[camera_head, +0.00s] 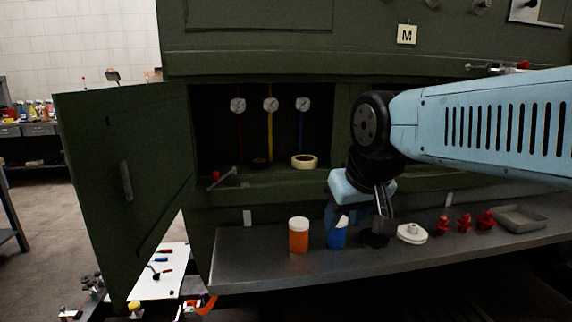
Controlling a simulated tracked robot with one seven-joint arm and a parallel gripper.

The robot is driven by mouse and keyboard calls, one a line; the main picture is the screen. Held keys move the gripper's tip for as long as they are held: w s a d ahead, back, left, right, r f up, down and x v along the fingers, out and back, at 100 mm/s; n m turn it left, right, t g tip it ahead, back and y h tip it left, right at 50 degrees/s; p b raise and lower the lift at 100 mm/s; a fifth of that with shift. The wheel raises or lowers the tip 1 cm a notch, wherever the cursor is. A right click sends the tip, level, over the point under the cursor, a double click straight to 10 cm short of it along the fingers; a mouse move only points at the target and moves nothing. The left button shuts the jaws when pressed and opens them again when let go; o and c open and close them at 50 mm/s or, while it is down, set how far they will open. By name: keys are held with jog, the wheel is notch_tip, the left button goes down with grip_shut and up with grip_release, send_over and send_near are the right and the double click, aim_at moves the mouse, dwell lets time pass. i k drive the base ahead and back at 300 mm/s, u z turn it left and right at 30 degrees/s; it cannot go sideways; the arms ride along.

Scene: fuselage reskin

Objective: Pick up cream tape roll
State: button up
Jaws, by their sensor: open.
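The cream tape roll (304,162) lies flat on the floor of the open green compartment, toward its right side, below the blue pipe. My gripper (368,240) hangs down in front of the compartment, low over the grey shelf and to the right of the tape roll, well apart from it. It is open, and I see nothing held in it. My blue arm reaches in from the right, and its wrist hides the compartment's right edge. Part of a blue container (337,238) is hidden behind my gripper.
The compartment door (125,185) stands open at left. A hammer-like tool (222,178) and a dark ring (260,162) lie inside, left of the tape. The grey shelf (260,262) holds an orange jar (298,236), a white disc (411,233), red valves (464,222) and a tray (521,218).

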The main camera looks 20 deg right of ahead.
aim_at(299, 162)
jog(key=z, duration=0.65)
jog(key=i, duration=0.1)
jog(key=u, duration=2.55)
jog(key=k, duration=0.9)
jog(key=z, duration=1.5)
jog(key=i, duration=0.5)
jog(key=z, duration=0.05)
